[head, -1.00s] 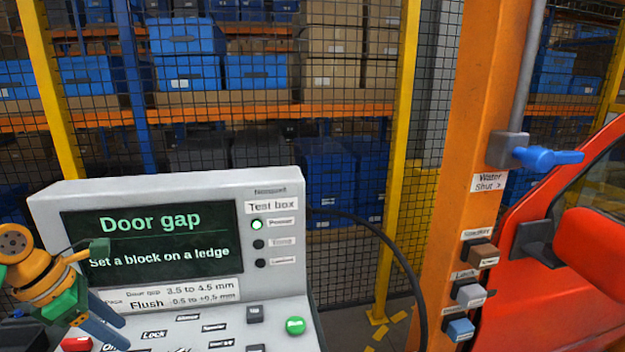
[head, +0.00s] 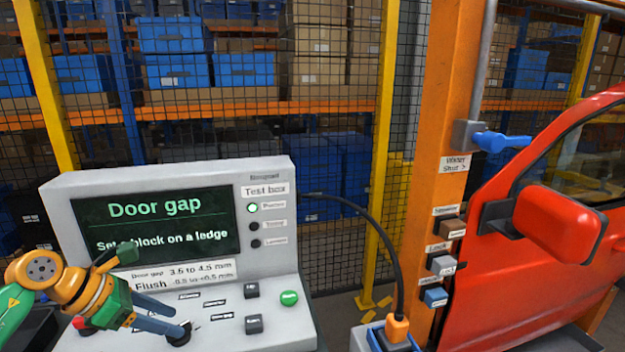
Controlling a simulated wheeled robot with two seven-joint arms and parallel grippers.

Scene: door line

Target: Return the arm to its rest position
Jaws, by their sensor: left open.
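My left arm comes in from the lower left, with orange and green links. My left gripper (head: 174,322) has grey-blue fingers that stand open over the lower left of the test box's sloped button panel. A dark round part, perhaps a knob (head: 180,337), shows right at the fingertips; I cannot tell whether they touch it. Nothing is clearly held. The grey test box (head: 270,225) has a screen (head: 155,225) reading "Door gap" and "Set a block on a ledge". My right gripper is out of view.
A green button (head: 289,298) and black keys sit on the panel. An orange post (head: 440,120) carries small coloured blocks and a blue valve handle (head: 503,142). A red car door (head: 500,290) with mirror (head: 558,225) stands right. A black cable (head: 370,220) runs to an orange plug (head: 397,328).

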